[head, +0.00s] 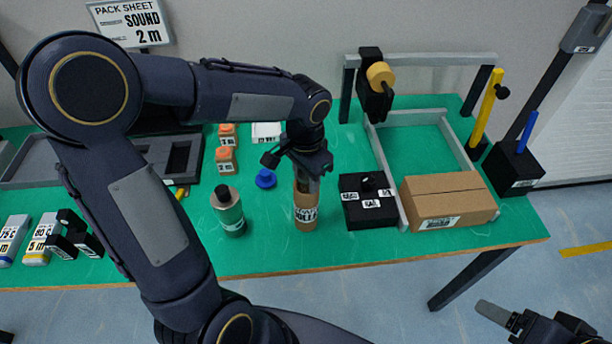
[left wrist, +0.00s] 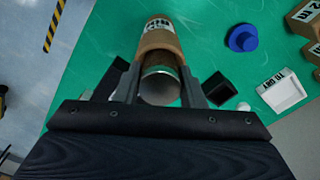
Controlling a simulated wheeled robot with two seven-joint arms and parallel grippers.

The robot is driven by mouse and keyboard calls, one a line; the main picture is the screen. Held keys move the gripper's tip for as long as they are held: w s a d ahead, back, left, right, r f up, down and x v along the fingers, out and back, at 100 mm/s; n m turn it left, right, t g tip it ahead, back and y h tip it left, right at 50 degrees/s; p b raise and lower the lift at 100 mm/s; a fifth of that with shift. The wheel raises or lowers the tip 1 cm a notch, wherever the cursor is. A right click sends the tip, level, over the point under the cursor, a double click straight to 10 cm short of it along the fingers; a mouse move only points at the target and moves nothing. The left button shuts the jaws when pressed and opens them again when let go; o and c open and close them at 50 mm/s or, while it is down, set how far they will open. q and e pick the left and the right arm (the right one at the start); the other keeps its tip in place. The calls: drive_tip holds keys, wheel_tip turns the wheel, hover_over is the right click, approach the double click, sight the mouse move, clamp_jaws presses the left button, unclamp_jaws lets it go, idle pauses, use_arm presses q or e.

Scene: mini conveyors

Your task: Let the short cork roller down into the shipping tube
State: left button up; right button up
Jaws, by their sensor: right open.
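The shipping tube (head: 305,212) is a brown cardboard cylinder with a white label, upright near the table's front middle; it also shows in the left wrist view (left wrist: 158,40). My left gripper (head: 307,182) points down at the tube's mouth. In the left wrist view its fingers close on both sides of a short greyish cylinder with a pale end, which I take as the short cork roller (left wrist: 160,86). The roller lines up with the tube, its upper end showing at the mouth; how deep its lower part sits is hidden. My right gripper (head: 503,318) is open, off the table at lower right.
A green-grey bottle with a dark cap (head: 229,212) stands left of the tube. A blue cap (head: 265,179) lies behind it. A black box (head: 367,203) and a cardboard box (head: 448,201) are to the right. Small orange-topped boxes (head: 227,160) stand behind left.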

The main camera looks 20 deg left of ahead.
use_arm(q)
drive_tip(key=shift+o, duration=0.8)
drive_tip(key=shift+s+r, duration=0.15)
drive_tip(key=shift+r, duration=3.75)
